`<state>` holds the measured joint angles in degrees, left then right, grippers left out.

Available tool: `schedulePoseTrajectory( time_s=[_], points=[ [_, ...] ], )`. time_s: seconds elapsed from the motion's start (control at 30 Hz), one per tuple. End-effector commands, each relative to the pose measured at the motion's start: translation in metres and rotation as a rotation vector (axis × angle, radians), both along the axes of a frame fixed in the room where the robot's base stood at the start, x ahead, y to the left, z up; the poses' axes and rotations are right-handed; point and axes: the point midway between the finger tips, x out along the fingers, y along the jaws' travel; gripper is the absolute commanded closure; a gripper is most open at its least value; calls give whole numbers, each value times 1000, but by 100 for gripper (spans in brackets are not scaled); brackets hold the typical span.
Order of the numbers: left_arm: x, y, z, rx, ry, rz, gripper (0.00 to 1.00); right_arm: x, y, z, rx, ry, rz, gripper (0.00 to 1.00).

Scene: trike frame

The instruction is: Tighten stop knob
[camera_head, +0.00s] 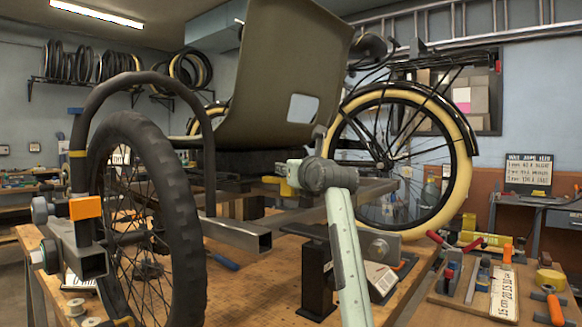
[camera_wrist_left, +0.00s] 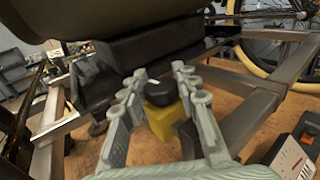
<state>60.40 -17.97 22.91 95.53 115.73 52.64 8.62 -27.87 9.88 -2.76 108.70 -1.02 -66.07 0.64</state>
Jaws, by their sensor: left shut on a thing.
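The stop knob is a small black round knob (camera_wrist_left: 159,92) on top of a yellow block (camera_wrist_left: 166,118) in the left wrist view. The yellow block (camera_head: 286,188) also shows in the head view at the metal frame, in front of the seat; the knob is hidden there. My left gripper (camera_wrist_left: 159,79), pale green, has one finger on each side of the knob and is shut on it. In the head view my left gripper (camera_head: 293,172) reaches the block from the right, with its arm rising from the bottom centre. My right gripper is in neither view.
The trike's olive seat (camera_head: 285,75) stands just behind the gripper. A large wheel (camera_head: 185,225) is at left, a cream-tyred wheel (camera_head: 462,170) at right. Square metal tubes (camera_head: 235,233) surround the block. A black stand (camera_head: 316,275) is close to my arm. Tools lie on the bench at right.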

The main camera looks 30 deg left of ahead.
Motion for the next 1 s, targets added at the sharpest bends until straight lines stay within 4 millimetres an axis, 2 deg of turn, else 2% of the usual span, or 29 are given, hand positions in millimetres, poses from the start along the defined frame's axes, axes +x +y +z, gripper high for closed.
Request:
schedulePoseTrajectory(
  time_s=[0.17,0.4,0.43,0.6,0.87,1.0],
  points=[
    [0,-1,1,4,-3,-43,99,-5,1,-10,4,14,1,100],
    [0,-1,1,5,-3,-43,99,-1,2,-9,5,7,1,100],
    [0,-1,1,5,-3,-43,68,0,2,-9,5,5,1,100],
    [0,0,1,4,-3,-42,47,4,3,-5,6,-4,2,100],
    [-1,-1,1,4,-3,-41,47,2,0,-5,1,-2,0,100],
    [-6,-8,0,4,-3,-42,47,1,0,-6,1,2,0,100]
  ],
)
